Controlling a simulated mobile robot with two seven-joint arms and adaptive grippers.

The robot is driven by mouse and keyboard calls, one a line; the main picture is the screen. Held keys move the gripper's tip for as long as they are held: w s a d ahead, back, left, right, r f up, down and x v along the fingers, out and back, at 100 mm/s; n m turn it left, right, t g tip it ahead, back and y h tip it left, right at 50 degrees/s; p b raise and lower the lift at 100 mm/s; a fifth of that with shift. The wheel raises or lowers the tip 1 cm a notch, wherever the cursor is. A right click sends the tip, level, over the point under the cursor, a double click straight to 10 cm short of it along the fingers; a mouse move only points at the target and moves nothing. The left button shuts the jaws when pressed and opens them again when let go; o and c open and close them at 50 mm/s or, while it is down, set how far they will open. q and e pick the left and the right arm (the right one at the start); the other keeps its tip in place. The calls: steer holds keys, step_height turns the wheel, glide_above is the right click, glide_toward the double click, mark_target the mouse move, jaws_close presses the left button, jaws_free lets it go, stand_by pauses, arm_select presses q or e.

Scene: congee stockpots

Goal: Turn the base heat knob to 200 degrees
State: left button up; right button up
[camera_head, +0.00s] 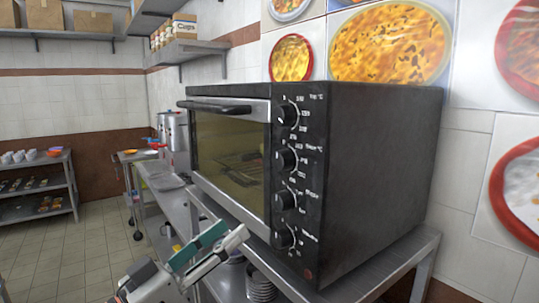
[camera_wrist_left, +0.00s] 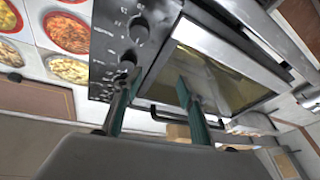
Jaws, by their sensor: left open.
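The black oven (camera_head: 365,160) has a column of dark knobs on its front panel, right of the glass door. The second knob from the top (camera_head: 286,160) sits by a label that seems to read base °C; its exact setting is too small to read. My left gripper (camera_head: 237,230), with teal and grey fingers, is low in front of the door, left of the lower knobs. It is open and empty. In the left wrist view, the fingers (camera_wrist_left: 157,78) are apart before the panel and door, one finger overlapping a knob (camera_wrist_left: 127,60). My right gripper is out of view.
The oven stands on a steel table (camera_head: 400,262). Its door handle (camera_head: 215,107) sticks out along the top of the door. Silver pots (camera_head: 177,130) stand behind it. Stacked bowls (camera_head: 260,285) are below the table top. The tiled floor (camera_head: 70,255) at left is clear.

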mark_target(277, 164)
arm_select(q)
steer(key=s+d+r+m+g+h, duration=0.1)
steer(key=s+r+h, duration=0.1)
steer(key=r, duration=0.3)
steer(key=s+d+r+m+g+h, duration=0.1)
steer(key=s+d+r+m+h, duration=0.1)
steer(key=r, duration=0.2)
steer(key=p+x, duration=0.2)
steer(key=x, duration=0.5)
steer(key=shift+w, duration=0.3)
steer(key=c, duration=1.1)
